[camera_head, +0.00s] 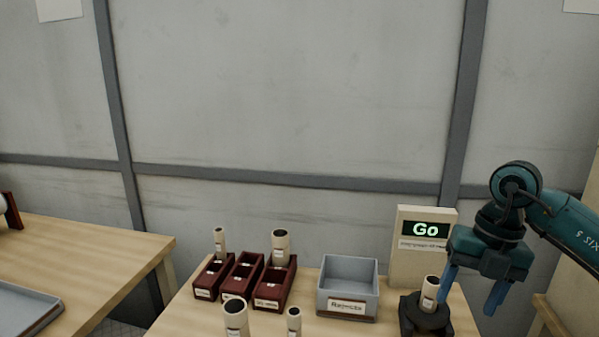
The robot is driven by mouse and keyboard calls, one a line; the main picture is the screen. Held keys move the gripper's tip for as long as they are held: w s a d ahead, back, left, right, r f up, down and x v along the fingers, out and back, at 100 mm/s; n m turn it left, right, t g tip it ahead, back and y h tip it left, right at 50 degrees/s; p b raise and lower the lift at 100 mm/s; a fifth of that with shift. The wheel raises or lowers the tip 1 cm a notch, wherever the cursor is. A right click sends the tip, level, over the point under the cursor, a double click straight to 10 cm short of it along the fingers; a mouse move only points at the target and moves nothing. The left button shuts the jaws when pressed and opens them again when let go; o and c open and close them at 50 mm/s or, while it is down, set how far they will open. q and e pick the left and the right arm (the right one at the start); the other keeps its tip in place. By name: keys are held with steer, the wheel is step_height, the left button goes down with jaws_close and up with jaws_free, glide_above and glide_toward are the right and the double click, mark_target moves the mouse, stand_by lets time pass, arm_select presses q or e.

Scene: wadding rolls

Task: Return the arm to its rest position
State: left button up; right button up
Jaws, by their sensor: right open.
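My right gripper (472,292) hangs at the right side of the table, on a teal arm that comes in from the right. Its two blue fingers point down and are spread apart with nothing between them. The fingers are close to a cream roll (430,291) that stands upright in a dark round holder (414,318). From this view I cannot tell how far the left finger is from the roll in depth. My left gripper is not in view.
Red bins (238,282) stand at the table's left, with rolls upright in two of them. A grey labelled bin (346,310) looks empty. A panel (408,262) reads "Go". Two rolls (236,318) (293,321) stand in front. A side table (90,262) holds a tray.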

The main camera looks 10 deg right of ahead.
steer(key=a+f+n+g+y, duration=0.1)
steer(key=a+f+n+y, duration=0.2)
steer(key=a, duration=0.5)
steer(key=a+f+g+y, duration=0.1)
steer(key=a+f+y, duration=0.1)
steer(key=a+y, duration=0.35)
steer(key=s+a+r+m+t+y+p, duration=0.1)
steer(key=a+r+m+t+y, duration=0.1)
steer(key=a+m+t+y, duration=0.25)
steer(key=s+a+r+m+t+y+p, duration=0.1)
steer(key=a+r+m+t+y, duration=0.15)
steer(key=a+y, duration=0.45)
steer(key=w+d+f+m+t+h, duration=0.2)
steer(key=d+f+m+t+h, duration=0.2)
steer(key=f+m+t+h, duration=1)
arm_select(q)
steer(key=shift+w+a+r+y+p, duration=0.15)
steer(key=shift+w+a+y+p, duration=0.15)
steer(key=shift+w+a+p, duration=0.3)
arm_select(e)
steer(key=s+d+f+m+g+h, duration=0.3)
steer(key=s+f+m+g+h, duration=0.1)
steer(key=s+f+m+g, duration=0.4)
steer(key=s+f+m, duration=0.2)
steer(key=s+f, duration=0.2)
steer(key=shift+s+d+f, duration=0.15)
steer(key=shift+d+f, duration=0.05)
steer(key=shift+f, duration=0.05)
